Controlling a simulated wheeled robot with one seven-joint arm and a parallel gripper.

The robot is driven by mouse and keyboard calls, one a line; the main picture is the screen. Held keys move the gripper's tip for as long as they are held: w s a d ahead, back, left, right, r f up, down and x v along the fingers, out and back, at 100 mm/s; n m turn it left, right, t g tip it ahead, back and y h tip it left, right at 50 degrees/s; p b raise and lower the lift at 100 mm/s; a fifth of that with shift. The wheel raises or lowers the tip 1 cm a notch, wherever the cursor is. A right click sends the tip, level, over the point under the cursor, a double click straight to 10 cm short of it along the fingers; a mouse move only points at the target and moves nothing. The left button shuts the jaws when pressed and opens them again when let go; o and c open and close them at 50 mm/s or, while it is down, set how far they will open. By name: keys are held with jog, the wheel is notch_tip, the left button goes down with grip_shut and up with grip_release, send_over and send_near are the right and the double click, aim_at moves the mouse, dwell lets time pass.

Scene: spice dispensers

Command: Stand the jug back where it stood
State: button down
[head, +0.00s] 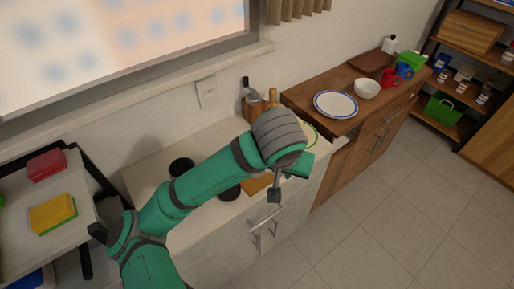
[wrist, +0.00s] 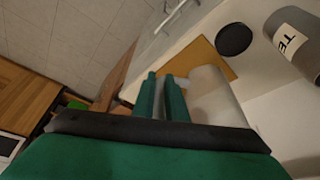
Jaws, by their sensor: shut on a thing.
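In the wrist view, a pale, smooth, rounded body (wrist: 216,92), which I take to be the jug, lies just right of my gripper's fingers. My gripper (wrist: 163,78) has its two green fingers close together, shut on a part of the jug that the fingers hide. The jug appears over the counter, near the orange-brown board; whether it touches the counter cannot be told. In the head view my arm hides the jug and the fingertips.
The pale counter (head: 150,179) holds dark-lidded canisters (head: 181,167), a board (head: 257,184) and a utensil holder (head: 254,107). A labelled canister (wrist: 297,42) stands near the jug. The wooden counter (head: 310,95) carries a plate (head: 336,104), a bowl (head: 367,88) and mugs.

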jog(key=w+f, duration=0.2)
jog(key=w, duration=0.2)
jog(key=w+f, duration=0.3)
jog(key=w, duration=0.1)
jog(key=w+f, duration=0.3)
jog(key=w, duration=0.2)
jog(key=shift+f, duration=0.15)
jog(key=shift+w+f, duration=0.3)
jog(key=shift+f, duration=0.1)
jog(key=shift+w+f, duration=0.15)
jog(key=shift+f, duration=0.8)
jog(key=shift+w+f, duration=0.1)
jog(key=shift+f, duration=0.8)
jog(key=c, duration=1.8)
grip_release()
jog(key=shift+f, duration=0.15)
jog(key=shift+o, duration=0.2)
